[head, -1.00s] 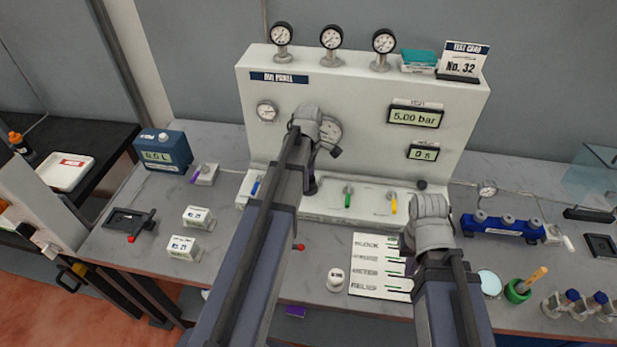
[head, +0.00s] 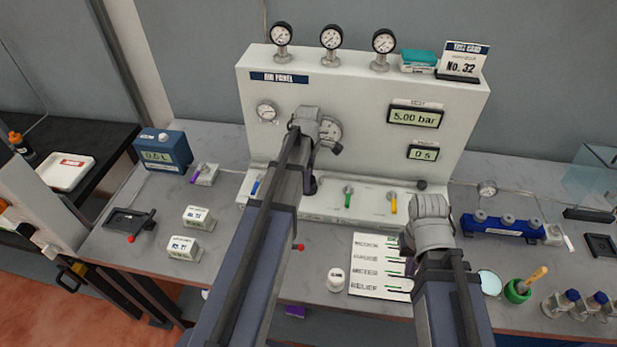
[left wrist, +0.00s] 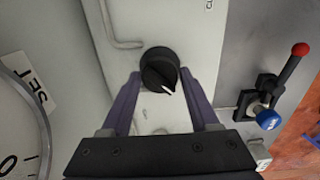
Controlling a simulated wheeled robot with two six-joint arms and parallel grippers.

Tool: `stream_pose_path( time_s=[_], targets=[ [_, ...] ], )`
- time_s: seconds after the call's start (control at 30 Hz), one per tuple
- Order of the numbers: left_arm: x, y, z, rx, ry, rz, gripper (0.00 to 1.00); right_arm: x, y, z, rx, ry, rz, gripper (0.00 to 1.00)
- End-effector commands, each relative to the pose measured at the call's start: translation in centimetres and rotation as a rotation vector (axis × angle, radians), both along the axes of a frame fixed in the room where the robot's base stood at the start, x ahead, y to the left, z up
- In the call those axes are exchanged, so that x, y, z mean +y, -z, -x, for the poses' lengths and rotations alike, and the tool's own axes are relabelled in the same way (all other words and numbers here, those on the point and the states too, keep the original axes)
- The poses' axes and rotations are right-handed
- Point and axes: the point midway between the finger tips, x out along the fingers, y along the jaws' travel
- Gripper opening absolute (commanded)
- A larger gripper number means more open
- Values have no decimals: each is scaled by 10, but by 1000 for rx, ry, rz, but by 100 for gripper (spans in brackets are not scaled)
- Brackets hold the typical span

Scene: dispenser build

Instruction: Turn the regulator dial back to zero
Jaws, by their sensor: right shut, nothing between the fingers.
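The regulator dial (left wrist: 160,68) is a round black knob with a white pointer mark, on the pale panel in the left wrist view. The mark points down and slightly right. My left gripper (left wrist: 161,74) is open, its purple fingers on either side of the dial, with small gaps showing. In the head view my left arm hides the dial, and the left gripper (head: 311,185) shows only partly against the panel's lower front. My right gripper (head: 408,264) is mostly hidden behind its wrist, low over the bench near the white label card, and is shut and empty.
A red-tipped lever with a blue knob (left wrist: 268,119) stands right of the left gripper.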

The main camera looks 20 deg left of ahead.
Motion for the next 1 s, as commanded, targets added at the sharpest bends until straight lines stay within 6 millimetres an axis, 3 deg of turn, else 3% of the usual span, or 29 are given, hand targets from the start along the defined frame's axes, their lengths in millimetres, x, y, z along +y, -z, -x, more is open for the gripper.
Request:
stream_pose_path(
  time_s=[0.2,0.63,1.0],
  targets=[
    [0,0,0,0,1,0,86,0,0,0,0,0,0,0],
    [0,-7,0,0,2,0,86,0,-7,0,0,0,0,0],
    [0,-50,0,0,2,0,86,0,-50,0,0,0,0,0]
  ],
)
